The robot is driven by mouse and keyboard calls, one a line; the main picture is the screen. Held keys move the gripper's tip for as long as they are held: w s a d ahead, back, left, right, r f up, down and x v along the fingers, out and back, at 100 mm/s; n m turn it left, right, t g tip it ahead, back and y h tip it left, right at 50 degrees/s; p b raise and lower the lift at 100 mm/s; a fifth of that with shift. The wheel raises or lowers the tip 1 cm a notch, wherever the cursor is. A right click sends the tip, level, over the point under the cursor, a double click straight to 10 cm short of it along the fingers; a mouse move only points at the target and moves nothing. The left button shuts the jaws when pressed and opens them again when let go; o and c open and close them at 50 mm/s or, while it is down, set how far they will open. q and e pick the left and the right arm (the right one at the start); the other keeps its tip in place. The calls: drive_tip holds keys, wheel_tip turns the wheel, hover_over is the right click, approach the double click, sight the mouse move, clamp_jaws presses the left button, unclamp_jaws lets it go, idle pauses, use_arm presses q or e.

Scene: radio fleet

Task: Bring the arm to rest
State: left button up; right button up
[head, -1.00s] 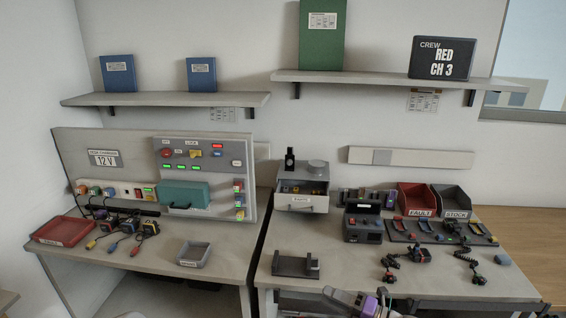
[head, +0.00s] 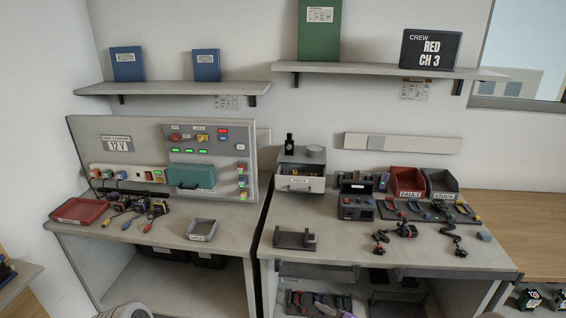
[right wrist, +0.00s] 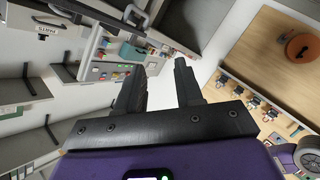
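My right gripper (right wrist: 158,82) shows in the right wrist view. Its two dark fingers stand apart with nothing between them, and the room shows through the gap. It is clear of the benches. In the head view neither gripper can be made out. A rounded grey part of my own body shows at the bottom left edge there. My left gripper is not seen in either view now.
The left bench carries the charger panel (head: 92,129), a red tray (head: 62,217) and a grey tray (head: 201,236). The right bench carries a drawer unit (head: 308,166), a radio tester (head: 356,205), a red bin (head: 408,181) and radios. Shelves (head: 175,88) hang above.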

drive_tip(key=s+f+m+g+h+p, duration=0.1)
drive_tip(key=s+f+m+g+h, duration=0.1)
drive_tip(key=s+f+m, duration=0.3)
drive_tip(key=s+f+m+g+h, duration=0.2)
drive_tip(key=s+f+m+g, duration=0.3)
drive_tip(key=s+m, duration=0.3)
drive_tip(key=s+f+m+g+h+p, duration=0.1)
drive_tip(key=s+f+m, duration=0.5)
drive_tip(key=s, duration=0.7)
drive_tip(key=g+h, duration=0.1)
drive_tip(key=g, duration=0.1)
drive_tip(key=shift+s+a+f+m+g+p, duration=0.2)
drive_tip(key=shift+a+f+m+g+p, duration=0.1)
drive_tip(key=shift+a+f, duration=0.1)
